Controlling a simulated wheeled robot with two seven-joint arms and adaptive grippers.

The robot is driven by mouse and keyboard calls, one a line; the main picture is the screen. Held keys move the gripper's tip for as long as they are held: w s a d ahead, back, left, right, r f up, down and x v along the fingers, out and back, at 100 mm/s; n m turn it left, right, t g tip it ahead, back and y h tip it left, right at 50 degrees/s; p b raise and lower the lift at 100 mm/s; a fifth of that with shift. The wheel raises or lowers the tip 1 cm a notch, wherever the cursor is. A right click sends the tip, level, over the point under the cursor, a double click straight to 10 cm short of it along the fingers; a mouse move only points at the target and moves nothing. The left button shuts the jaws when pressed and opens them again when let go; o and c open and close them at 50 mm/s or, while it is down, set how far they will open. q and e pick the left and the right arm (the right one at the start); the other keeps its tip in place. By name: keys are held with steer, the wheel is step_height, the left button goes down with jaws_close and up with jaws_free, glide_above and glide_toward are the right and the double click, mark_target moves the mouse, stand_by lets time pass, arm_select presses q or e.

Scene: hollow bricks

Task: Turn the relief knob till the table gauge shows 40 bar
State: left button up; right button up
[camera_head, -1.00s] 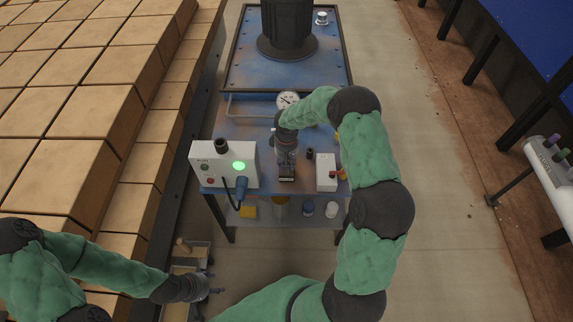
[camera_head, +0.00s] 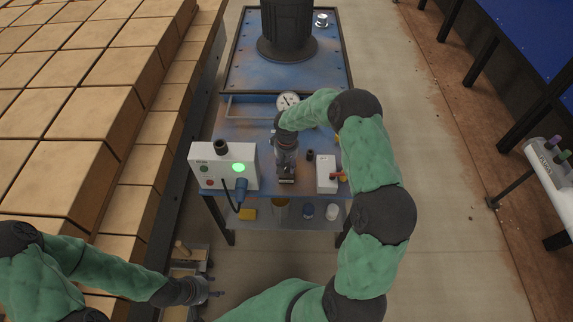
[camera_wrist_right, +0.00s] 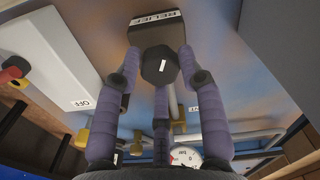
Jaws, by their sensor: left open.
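The relief knob (camera_wrist_right: 160,66) is a dark faceted knob with a white mark, under a block labelled RELIEF (camera_wrist_right: 158,27) in the right wrist view. My right gripper (camera_wrist_right: 158,62) has its fingers on opposite sides of the knob and appears shut on it. In the head view this gripper (camera_head: 286,172) points down at the table's front, hiding the knob. The round white table gauge (camera_head: 288,101) stands behind it; its reading is too small to tell. Part of a gauge (camera_wrist_right: 185,156) shows in the right wrist view, partly hidden. My left gripper (camera_head: 212,292) is open and empty, low at the left.
A white control box (camera_head: 223,166) with a lit green lamp stands left of my right gripper. Brown hollow bricks (camera_head: 70,130) fill the left. Pipes (camera_wrist_right: 225,137) run near the knob.

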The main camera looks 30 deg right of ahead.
mark_target(287, 166)
steer(key=shift+o, duration=0.6)
steer(key=shift+r, duration=0.15)
steer(key=shift+r, duration=0.4)
step_height(287, 166, up, 11)
